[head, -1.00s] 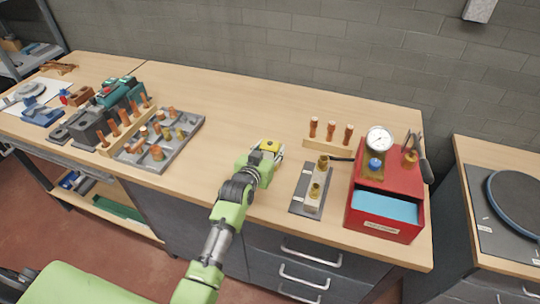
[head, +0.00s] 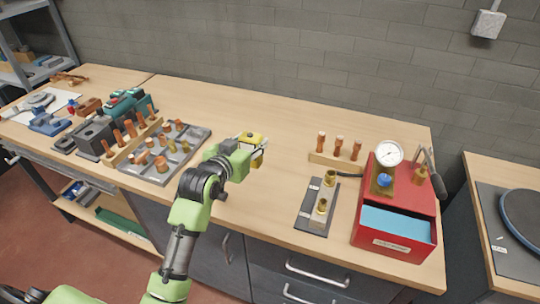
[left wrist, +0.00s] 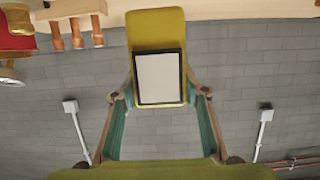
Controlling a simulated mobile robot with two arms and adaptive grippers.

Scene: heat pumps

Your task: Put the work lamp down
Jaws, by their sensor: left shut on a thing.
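The work lamp (head: 254,141) is a small yellow block at the tip of my left gripper (head: 258,153), over the middle of the workbench. In the left wrist view the lamp (left wrist: 157,30) is a yellow body with a pale, dark-framed panel facing the camera. My left gripper (left wrist: 160,97) is shut on it, one finger on each side. I cannot tell whether the lamp touches the bench top. My right gripper is not in view.
The wooden bench (head: 255,95) is clear behind the lamp. Left stands a grey tray (head: 205,133) of copper fittings. Right are a dark plate (head: 306,218) with brass fittings, a wooden rack (head: 327,160) of copper pieces and a red box (head: 402,238) with a gauge (head: 389,153).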

